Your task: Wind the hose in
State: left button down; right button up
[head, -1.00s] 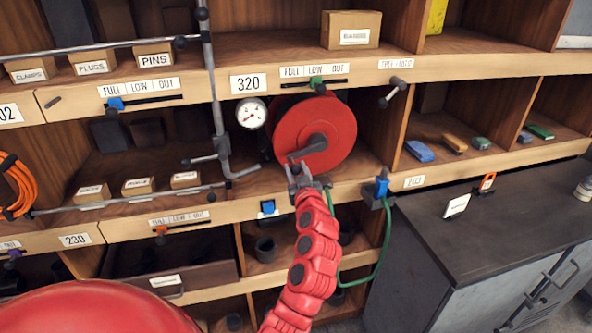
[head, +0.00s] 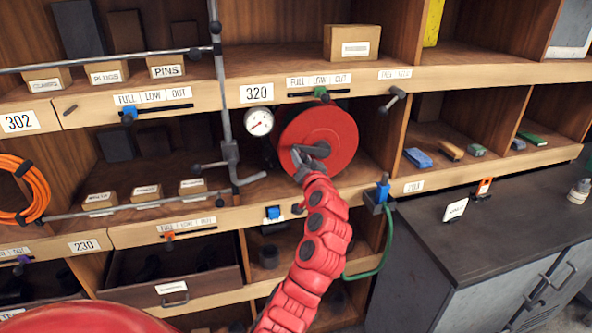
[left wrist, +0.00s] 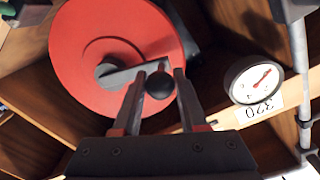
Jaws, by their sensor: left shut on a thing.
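A red hose reel (head: 335,125) with a grey crank (head: 316,151) stands in the middle shelf bay. My left gripper (head: 299,160) is at the crank's outer end, on the left of the hub. In the left wrist view, the crank arm (left wrist: 128,74) runs from the hub of the reel (left wrist: 85,45) to a black knob (left wrist: 159,85), and the fingers are shut around that knob. A green hose (head: 386,240) hangs from a blue fitting (head: 382,191) at the shelf edge and curves down behind my arm. My right gripper is not in view.
A round gauge (head: 259,121) and a grey vertical pipe (head: 222,90) stand just left of the reel. A small lever (head: 392,100) sticks out at the upper right. A dark counter (head: 480,225) is at lower right.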

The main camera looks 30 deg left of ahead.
pick_arm(q)
jog(key=shift+w+d+r+m+p, duration=0.15)
jog(key=shift+r+m+p, duration=0.05)
jog(key=shift+r+m, duration=0.3)
jog(key=shift+w+d+r+m+p, duration=0.1)
jog(key=shift+w+r+m+p, duration=0.05)
jog(key=shift+r+m, duration=0.3)
jog(key=shift+w+d+r+m+p, duration=0.15)
jog(key=shift+r+m+p, duration=0.05)
jog(key=shift+r+m, duration=0.25)
jog(key=shift+w+d+r+m+p, duration=0.2)
jog(key=shift+r+m, duration=0.1)
jog(key=shift+m, duration=0.1)
jog(key=w+d+r+m+p, duration=0.3)
jog(key=w+d+m+p, duration=0.1)
jog(key=m, duration=0.5)
jog(key=shift+w+d+r+m+g, duration=0.15)
jog(key=shift+w+d+m+g, duration=0.15)
jog(key=shift+w, duration=0.35)
jog(key=shift+c, duration=2.2)
grip_release()
